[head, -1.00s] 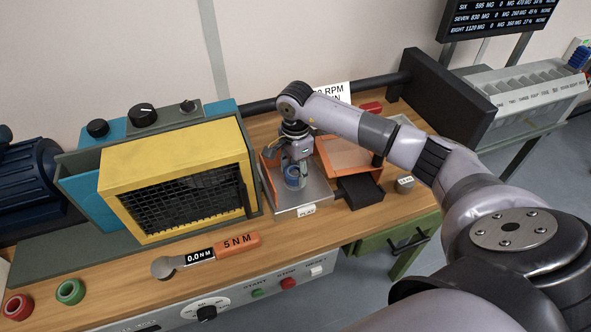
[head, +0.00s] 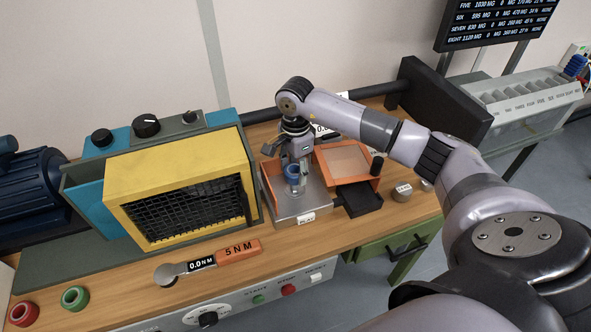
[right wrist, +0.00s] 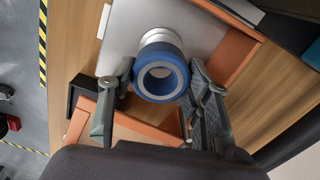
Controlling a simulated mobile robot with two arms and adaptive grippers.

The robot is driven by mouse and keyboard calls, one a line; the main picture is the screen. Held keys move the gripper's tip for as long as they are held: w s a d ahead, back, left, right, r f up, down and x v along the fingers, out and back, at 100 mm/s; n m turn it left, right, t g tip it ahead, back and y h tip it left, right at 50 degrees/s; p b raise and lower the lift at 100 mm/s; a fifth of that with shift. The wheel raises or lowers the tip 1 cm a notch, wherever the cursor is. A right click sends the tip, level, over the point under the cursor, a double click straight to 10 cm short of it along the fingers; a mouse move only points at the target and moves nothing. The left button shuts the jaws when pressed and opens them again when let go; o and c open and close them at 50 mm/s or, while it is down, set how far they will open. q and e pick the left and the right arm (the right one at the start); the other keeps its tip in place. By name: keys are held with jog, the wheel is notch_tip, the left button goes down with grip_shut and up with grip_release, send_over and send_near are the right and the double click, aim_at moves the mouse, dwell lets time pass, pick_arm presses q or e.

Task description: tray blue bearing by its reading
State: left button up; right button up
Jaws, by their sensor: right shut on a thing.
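The blue bearing (head: 293,171) is a ring in my right gripper (head: 295,168), over the grey plate of the orange-sided stand labelled "PLAY" (head: 310,205). In the right wrist view the blue bearing (right wrist: 161,78) sits between the two fingers (right wrist: 158,100), with a silver round part directly behind it. I cannot tell whether the bearing still touches that part. A pale sorting tray (head: 520,112) with labelled slots stands at the far right. The screen (head: 497,22) above it lists rows FIVE to EIGHT with MG values. My left gripper is out of view.
A yellow cage (head: 180,190) stands left of the stand. An orange tray (head: 372,172), black tray (head: 360,203) and small weight (head: 402,193) lie to its right. A torque wrench (head: 235,252), green ring (head: 75,298) and red ring (head: 24,313) lie in front.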

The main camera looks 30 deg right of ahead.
jog(key=shift+r, duration=0.25)
jog(key=shift+r+p, duration=1.05)
jog(key=shift+r, duration=0.95)
